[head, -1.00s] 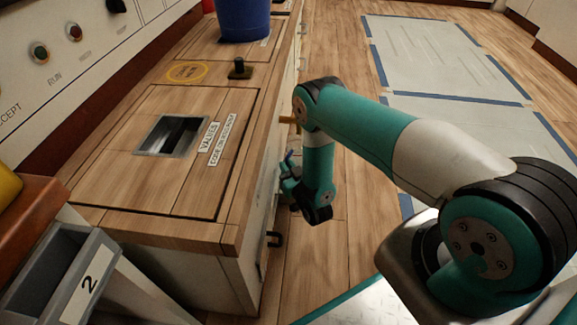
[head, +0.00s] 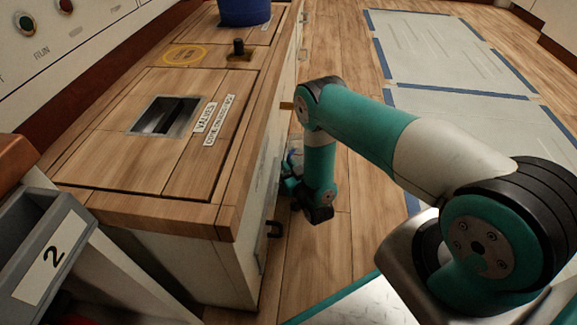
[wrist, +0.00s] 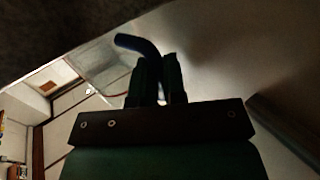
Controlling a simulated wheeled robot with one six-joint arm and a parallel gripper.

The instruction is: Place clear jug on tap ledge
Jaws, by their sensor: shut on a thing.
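My gripper (wrist: 157,80) is shut in the wrist view, with its two fingers close together on the dark blue handle (wrist: 136,43) of the clear jug (wrist: 108,72). The jug's see-through body shows faintly to the left of the fingers, and the picture is dark there. In the head view my gripper (head: 291,187) hangs low beside the front of the wooden counter. I cannot make out a tap ledge in either view.
The wooden counter (head: 110,160) has a square opening (head: 165,116), a dark knob (head: 239,50) and a blue bin (head: 245,10). A grey bin marked 2 (head: 50,255) stands at the lower left. Open floor with blue-taped pale panels (head: 455,45) lies to the right.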

